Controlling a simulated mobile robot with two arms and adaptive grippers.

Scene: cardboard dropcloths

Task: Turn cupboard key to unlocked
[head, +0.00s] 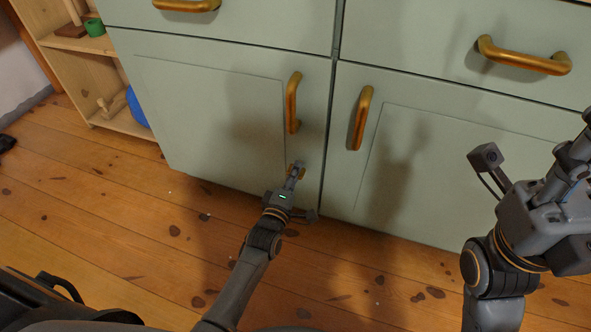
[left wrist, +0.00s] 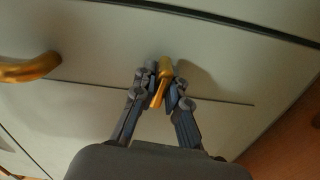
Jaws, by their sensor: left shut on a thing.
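The green cupboard has a left door (head: 215,115) and a right door (head: 455,180), both shut. A small gold key (left wrist: 161,82) sits at the left door's face, below its gold handle (head: 293,103). My left gripper (head: 296,169) reaches up to it from the front. In the left wrist view, its fingers (left wrist: 161,78) are closed on either side of the key and hold it. In the head view the fingers mostly hide the key. My right gripper (head: 575,150) is at the right edge, partly cut off, apart from the doors; its jaws cannot be made out.
The right door has a gold handle (head: 361,118). Drawers with gold handles (head: 523,56) are above. A wooden shelf (head: 75,52) with a blue round thing (head: 137,107) stands at the left. The plank floor (head: 130,210) in front is clear.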

